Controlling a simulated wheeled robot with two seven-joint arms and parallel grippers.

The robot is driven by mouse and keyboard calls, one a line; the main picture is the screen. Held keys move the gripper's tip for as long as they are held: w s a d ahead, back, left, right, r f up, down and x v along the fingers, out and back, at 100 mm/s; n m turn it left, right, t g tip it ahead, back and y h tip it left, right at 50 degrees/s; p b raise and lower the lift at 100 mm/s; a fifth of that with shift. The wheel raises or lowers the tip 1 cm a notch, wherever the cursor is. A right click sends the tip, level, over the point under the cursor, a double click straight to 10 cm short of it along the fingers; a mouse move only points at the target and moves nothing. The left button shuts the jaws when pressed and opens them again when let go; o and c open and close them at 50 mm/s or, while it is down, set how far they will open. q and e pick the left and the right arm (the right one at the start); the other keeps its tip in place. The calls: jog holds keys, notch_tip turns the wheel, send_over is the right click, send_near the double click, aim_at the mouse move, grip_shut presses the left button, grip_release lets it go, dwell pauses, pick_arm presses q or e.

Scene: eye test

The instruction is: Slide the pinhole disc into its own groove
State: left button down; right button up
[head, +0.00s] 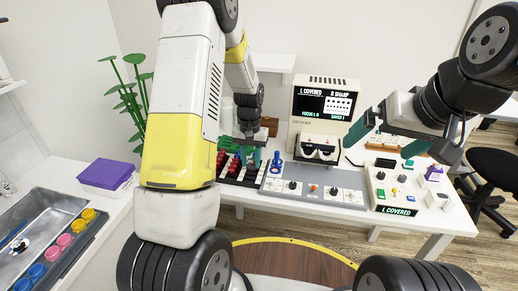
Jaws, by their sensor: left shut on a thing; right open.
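My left gripper (250,157) has green fingers and is down at the dark trial-lens rack (232,176), left of the grey control panel. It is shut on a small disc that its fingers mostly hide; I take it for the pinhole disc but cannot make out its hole. The rack holds red pieces (222,160) and green pieces in rows. The single grooves are too small to tell apart, and my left arm covers part of the rack. My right gripper (388,132) is open and empty, its teal fingers apart above the table right of the tester.
The white vision tester (321,112) stands at the back with a lit screen. A grey panel with knobs (316,190) and a blue piece (276,158) lie before it. A control box (397,189) stands right. A purple-lidded box (105,173) and a tray of cups (66,240) are left.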

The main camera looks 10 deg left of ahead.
pick_arm(q)
jog(key=shift+f, duration=0.25)
jog(key=shift+f, duration=1.1)
jog(key=shift+f, duration=0.2)
jog(key=c, duration=0.9)
grip_release()
jog(key=shift+r, duration=0.15)
notch_tip(320, 180, up, 8)
jog(key=shift+f, duration=0.2)
